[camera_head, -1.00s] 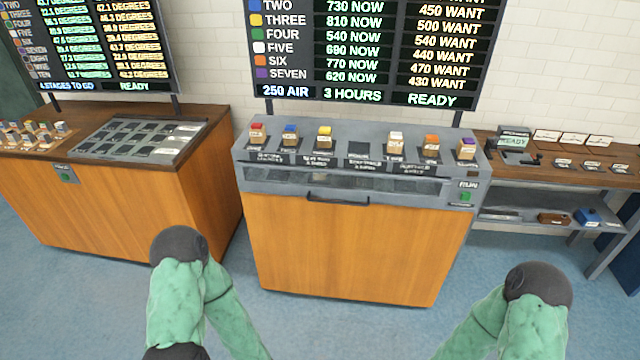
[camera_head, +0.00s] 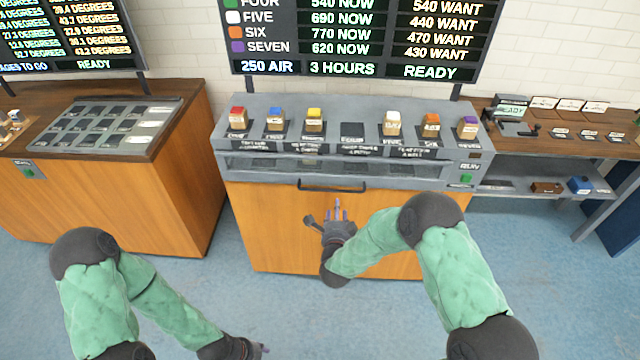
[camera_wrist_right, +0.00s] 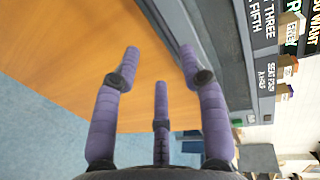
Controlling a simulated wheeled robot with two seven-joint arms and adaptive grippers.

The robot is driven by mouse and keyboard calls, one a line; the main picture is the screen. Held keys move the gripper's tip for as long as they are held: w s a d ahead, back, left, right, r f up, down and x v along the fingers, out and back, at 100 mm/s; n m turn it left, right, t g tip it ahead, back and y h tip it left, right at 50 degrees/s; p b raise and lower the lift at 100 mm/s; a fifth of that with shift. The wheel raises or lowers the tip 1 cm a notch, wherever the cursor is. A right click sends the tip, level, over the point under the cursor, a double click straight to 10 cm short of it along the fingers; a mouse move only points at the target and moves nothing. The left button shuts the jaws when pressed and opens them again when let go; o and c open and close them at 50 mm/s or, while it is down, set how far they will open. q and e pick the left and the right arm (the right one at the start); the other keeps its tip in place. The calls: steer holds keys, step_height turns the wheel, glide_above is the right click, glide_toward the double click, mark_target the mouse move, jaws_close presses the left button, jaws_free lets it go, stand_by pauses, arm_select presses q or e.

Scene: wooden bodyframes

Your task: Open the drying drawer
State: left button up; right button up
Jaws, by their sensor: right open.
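The drying drawer (camera_head: 400,172) is a grey-framed, windowed front below the cabinet's top, above an orange wood panel. Its dark bar handle (camera_head: 333,188) runs along its lower edge, and the drawer looks shut. My right gripper (camera_head: 338,208) is just below the handle, in front of the wood panel, apart from the handle as far as I can tell. In the right wrist view its purple fingers (camera_wrist_right: 160,70) are spread and empty, facing the wood panel and grey frame. My left gripper (camera_head: 262,349) is low in the head view, over the floor; its fingers are too small to read.
Several wooden blocks with coloured tops (camera_head: 313,120) stand on the cabinet top. A wooden counter with a dark tray (camera_head: 165,112) stands at the left, and a shelf bench (camera_head: 510,195) at the right. Blue floor (camera_head: 270,300) is clear in front.

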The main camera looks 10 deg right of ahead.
steer(key=shift+b+x, duration=1.25)
steer(key=shift+x, duration=4.1)
steer(key=shift+r, duration=0.1)
jaws_close()
